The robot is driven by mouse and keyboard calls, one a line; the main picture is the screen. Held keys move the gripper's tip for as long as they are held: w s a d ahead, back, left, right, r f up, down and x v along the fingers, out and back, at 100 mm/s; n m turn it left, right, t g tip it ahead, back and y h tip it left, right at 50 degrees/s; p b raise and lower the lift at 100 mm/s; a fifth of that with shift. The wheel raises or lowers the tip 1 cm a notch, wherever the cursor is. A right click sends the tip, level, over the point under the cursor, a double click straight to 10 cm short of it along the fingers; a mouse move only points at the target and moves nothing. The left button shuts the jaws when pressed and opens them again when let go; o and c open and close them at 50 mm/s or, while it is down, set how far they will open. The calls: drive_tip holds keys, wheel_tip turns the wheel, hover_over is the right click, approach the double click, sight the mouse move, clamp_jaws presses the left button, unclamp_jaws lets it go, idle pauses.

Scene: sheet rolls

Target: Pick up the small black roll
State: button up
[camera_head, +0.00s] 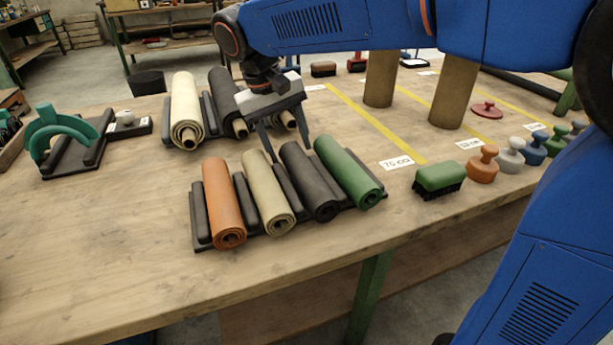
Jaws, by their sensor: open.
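The small black roll (309,182) lies in a black rack (200,248) near the table's front edge. It sits between a beige roll (268,190) on its left and a green roll (347,171) on its right. An orange roll (223,202) lies at the rack's left end. My gripper (269,155) points down with its fingers apart and empty. In the picture its fingertips are at the far ends of the beige and black rolls. I cannot tell how high above them it is.
Behind, a second rack holds a large cream roll (186,111) and a large dark roll (226,100), partly hidden by my arm. A green brush (439,178) and several knobbed stamps stand at the right. The wooden table (110,235) is clear at the front left.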

drive_tip(key=shift+d+f, duration=0.1)
drive_tip(key=shift+f, duration=0.2)
drive_tip(key=shift+c, duration=0.5)
drive_tip(key=c, duration=1.1)
